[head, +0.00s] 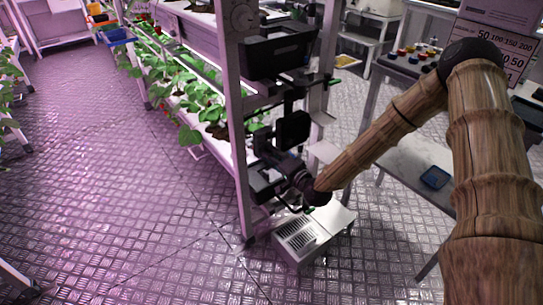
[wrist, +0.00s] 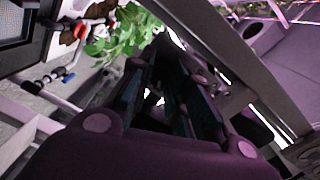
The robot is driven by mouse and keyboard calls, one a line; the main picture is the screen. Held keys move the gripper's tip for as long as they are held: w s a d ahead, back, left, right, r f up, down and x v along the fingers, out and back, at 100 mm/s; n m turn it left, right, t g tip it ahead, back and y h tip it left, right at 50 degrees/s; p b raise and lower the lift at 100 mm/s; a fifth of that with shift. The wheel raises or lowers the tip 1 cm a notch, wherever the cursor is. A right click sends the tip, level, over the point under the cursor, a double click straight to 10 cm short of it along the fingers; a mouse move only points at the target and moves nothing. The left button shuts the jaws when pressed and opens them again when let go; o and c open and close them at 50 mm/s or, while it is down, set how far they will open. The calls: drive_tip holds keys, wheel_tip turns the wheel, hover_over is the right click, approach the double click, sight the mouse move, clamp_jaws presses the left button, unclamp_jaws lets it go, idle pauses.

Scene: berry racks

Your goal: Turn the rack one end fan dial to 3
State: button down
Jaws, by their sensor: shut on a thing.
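My gripper (head: 266,142) is at the near end of the plant rack, low beside the pale end post (head: 240,120). In the wrist view both dark fingers (wrist: 168,92) are close together and shut on a small part at the rack's end. That part is mostly hidden between the fingers, and I take it for the fan dial. Its pointer and numbers cannot be read in either view.
A black bin (head: 278,52) sits on the rack end above my gripper. A vented white box (head: 303,236) is on the floor below. Strawberry plants (head: 190,100) fill the rack. A bench (head: 408,165) with a blue dish (head: 435,178) is to the right. The left floor is clear.

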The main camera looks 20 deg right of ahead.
idle(0.3)
drive_tip(key=c, duration=1.3)
unclamp_jaws()
drive_tip(key=shift+a, duration=0.1)
drive_tip(key=v, duration=1.2)
